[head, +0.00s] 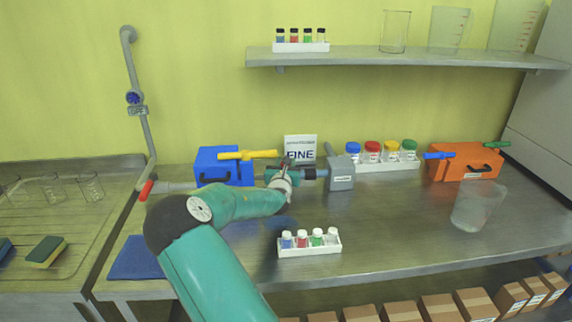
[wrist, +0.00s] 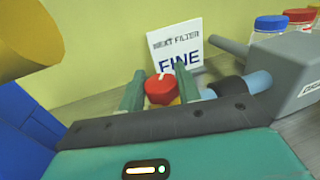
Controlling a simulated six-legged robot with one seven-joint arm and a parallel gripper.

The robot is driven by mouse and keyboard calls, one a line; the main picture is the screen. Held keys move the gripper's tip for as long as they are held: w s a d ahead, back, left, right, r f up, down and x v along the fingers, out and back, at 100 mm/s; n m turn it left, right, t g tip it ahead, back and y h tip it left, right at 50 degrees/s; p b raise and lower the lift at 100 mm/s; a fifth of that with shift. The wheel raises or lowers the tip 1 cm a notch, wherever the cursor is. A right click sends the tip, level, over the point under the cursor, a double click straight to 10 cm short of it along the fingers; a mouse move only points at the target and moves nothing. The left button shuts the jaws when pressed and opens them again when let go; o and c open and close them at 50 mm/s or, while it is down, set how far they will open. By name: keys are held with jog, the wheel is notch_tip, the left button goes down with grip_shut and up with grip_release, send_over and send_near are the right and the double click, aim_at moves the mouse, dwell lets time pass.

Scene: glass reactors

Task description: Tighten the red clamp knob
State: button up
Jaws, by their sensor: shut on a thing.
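The red clamp knob (wrist: 160,90) is a round red cap with a white mark, near the middle of the wrist view. A bit of yellow shows just below it. My gripper (wrist: 159,80) has its two green fingers on either side of the knob, shut on it. In the head view my gripper (head: 284,172) is at the pipe fitting between the blue box and the grey device. The knob is too small and too covered there to make out clearly. The rest of the clamp is hidden behind the gripper body.
A blue box (head: 222,180) with a yellow handle is left of the gripper, a grey device (head: 342,173) right. A "FINE" sign (head: 300,149) stands behind. A white vial rack (head: 310,245) is in front; a clear beaker (head: 478,207) and orange box (head: 466,164) stand at right.

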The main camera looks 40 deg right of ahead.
jog(key=shift+w+a+m+g+h, duration=0.1)
jog(key=shift+m+g+h, duration=0.85)
jog(key=shift+g, duration=0.25)
jog(key=shift+r+m+g+h, duration=0.1)
jog(key=shift+m+g+h, duration=0.35)
jog(key=shift+m+g, duration=0.3)
jog(key=o, duration=1)
jog(key=shift+c, duration=0.2)
jog(key=shift+d+n+t+y, duration=0.2)
jog(key=shift+n+t+y, duration=0.9)
jog(key=shift+n+t, duration=0.45)
